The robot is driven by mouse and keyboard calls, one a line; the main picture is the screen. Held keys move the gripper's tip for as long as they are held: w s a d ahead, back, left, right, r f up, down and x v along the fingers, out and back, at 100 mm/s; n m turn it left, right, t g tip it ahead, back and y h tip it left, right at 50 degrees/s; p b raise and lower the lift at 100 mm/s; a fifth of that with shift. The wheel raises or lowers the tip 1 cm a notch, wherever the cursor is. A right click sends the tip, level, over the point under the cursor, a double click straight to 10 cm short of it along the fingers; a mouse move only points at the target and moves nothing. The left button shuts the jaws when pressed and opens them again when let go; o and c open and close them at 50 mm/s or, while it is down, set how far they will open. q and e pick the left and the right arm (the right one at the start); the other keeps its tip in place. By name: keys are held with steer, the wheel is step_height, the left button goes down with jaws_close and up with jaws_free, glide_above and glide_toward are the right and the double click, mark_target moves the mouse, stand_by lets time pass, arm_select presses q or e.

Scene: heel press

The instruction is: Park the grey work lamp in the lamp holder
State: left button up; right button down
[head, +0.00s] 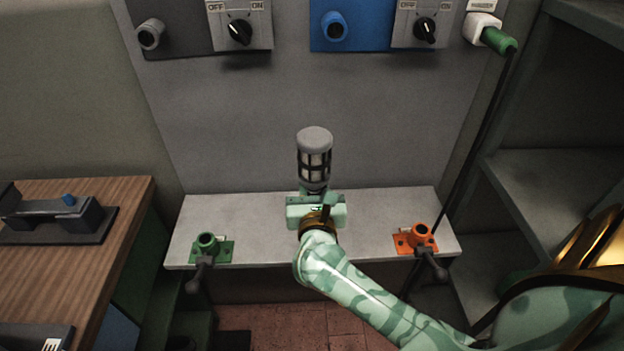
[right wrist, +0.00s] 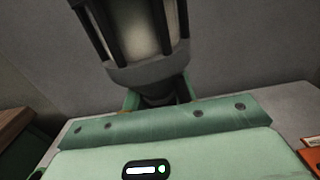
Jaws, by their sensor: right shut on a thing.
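The grey work lamp (head: 314,145) stands roughly upright, with a grey cap and a dark cage around a pale middle. My right gripper (head: 314,193) is shut on its lower end, over the middle of the grey ledge. In the right wrist view the lamp's caged body (right wrist: 140,35) rises above the gripper (right wrist: 158,98), with its narrow neck between the fingers. The lamp's bottom end is hidden by the gripper. I cannot tell which fitting is the lamp holder. My left gripper is not in view.
The ledge (head: 260,205) carries a green clamp-like fitting (head: 209,244) at left and an orange one (head: 418,237) at right. Grey (head: 150,36) and blue (head: 335,26) sockets sit on the back panel. A cable hangs at right from a green plug (head: 499,40). A wooden-topped bench (head: 115,195) stands left.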

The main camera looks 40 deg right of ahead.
steer(key=shift+f+b, duration=1.55)
steer(key=shift+f, duration=0.45)
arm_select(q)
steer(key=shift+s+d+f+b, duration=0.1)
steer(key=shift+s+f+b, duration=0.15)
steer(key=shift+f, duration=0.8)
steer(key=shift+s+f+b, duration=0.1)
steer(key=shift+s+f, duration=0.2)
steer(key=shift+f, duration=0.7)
arm_select(e)
steer(key=shift+f, duration=0.45)
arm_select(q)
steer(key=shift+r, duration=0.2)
arm_select(e)
steer(key=shift+s, duration=0.1)
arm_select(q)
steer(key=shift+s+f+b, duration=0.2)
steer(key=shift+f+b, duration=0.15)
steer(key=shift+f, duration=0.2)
arm_select(e)
steer(key=shift+f, duration=0.7)
steer(key=c, duration=1.1)
jaws_free()
steer(key=shift+o, duration=0.2)
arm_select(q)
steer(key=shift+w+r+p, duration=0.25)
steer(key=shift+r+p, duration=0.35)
arm_select(e)
steer(key=v, duration=1.6)
steer(key=shift+a, duration=0.2)
